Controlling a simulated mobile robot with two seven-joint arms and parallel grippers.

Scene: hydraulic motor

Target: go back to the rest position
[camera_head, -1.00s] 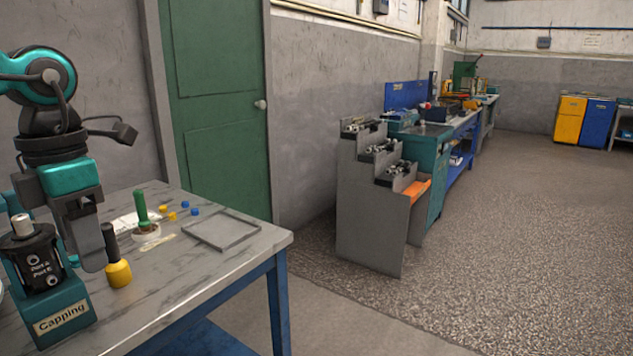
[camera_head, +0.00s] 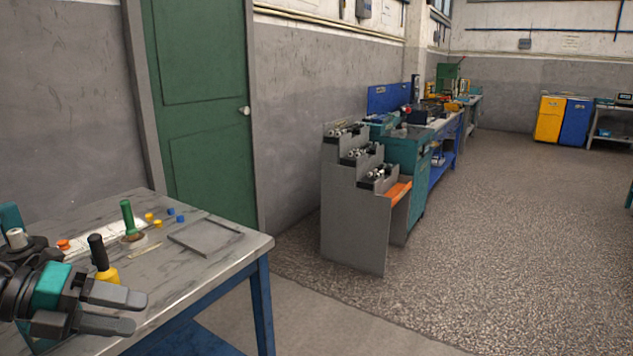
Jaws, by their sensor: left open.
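My left gripper (camera_head: 134,312) is low at the left edge of the head view, level, with its fingers pointing right. Its jaws are open and nothing shows between them. It is in front of the grey marbled worktable (camera_head: 215,255), and whether it touches the table cannot be told. A yellow-based tool with a black handle (camera_head: 98,250) stands just behind it. My right gripper is not in view.
A green-handled tool (camera_head: 128,217), small yellow and blue caps (camera_head: 171,212) and a flat grey tray (camera_head: 205,239) are on the table. A stepped grey rack (camera_head: 345,225) stands to the right, with open floor (camera_head: 480,230) beyond. A green door (camera_head: 205,100) is behind.

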